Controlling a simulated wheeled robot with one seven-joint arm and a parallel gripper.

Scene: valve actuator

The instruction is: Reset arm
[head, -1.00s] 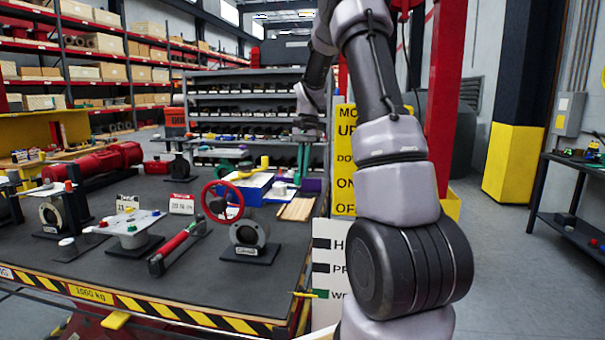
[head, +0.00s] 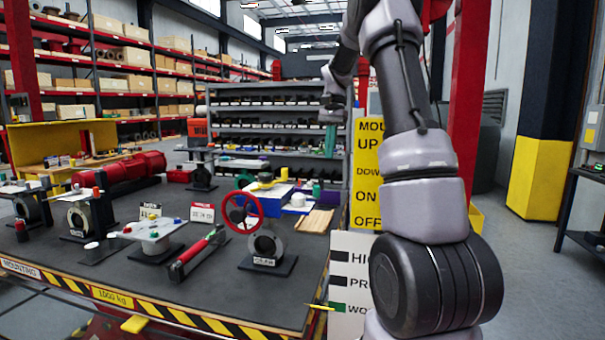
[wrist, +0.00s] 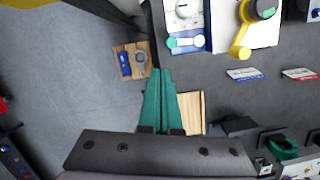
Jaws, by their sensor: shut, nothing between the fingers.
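My gripper (head: 331,152) hangs at the end of my raised arm in the head view, in front of the grey shelving and left of the yellow sign. Its green fingers point down. In the wrist view the two green fingers of my gripper (wrist: 161,72) lie together, with nothing between them. They show over the table's edge, beside a pale wooden board (wrist: 191,112). My arm's grey and black links fill the right-centre of the head view.
The dark workbench (head: 215,270) holds a red handwheel valve (head: 258,208), a red-handled tool (head: 203,247) and a red cylinder (head: 125,172). The yellow sign (head: 367,170) stands by its right edge. A red post (head: 467,100) is right of my arm. Grey floor (head: 525,270) is open at right.

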